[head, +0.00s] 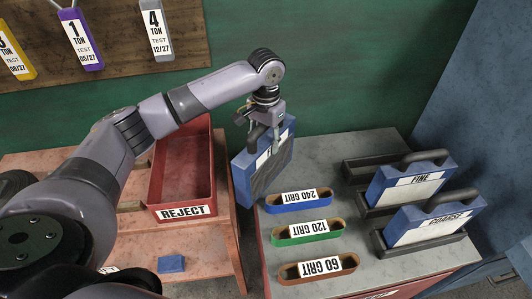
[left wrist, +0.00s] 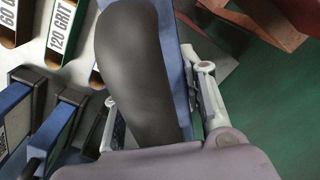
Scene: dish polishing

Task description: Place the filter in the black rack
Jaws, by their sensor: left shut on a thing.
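My left gripper (head: 262,128) is shut on the black handle of a blue-framed filter (head: 277,163) and holds it upright at the left edge of the grey tabletop. Part of the filter's white label is hidden by the fingers. In the left wrist view the dark handle (left wrist: 143,75) lies between the fingers. The black rack (head: 356,171) stands on the right of the tabletop; its rear slot looks empty. The filters marked FINE (head: 408,192) and COARSE (head: 432,226) sit in the slots in front of it. The right gripper is not in view.
Blue 240 grit (head: 270,207), green 120 grit (head: 280,241) and brown 60 grit (head: 290,272) holders line the left of the grey tabletop (head: 345,225). A red REJECT bin (head: 207,170) stands left. A small blue block (head: 171,264) lies lower left.

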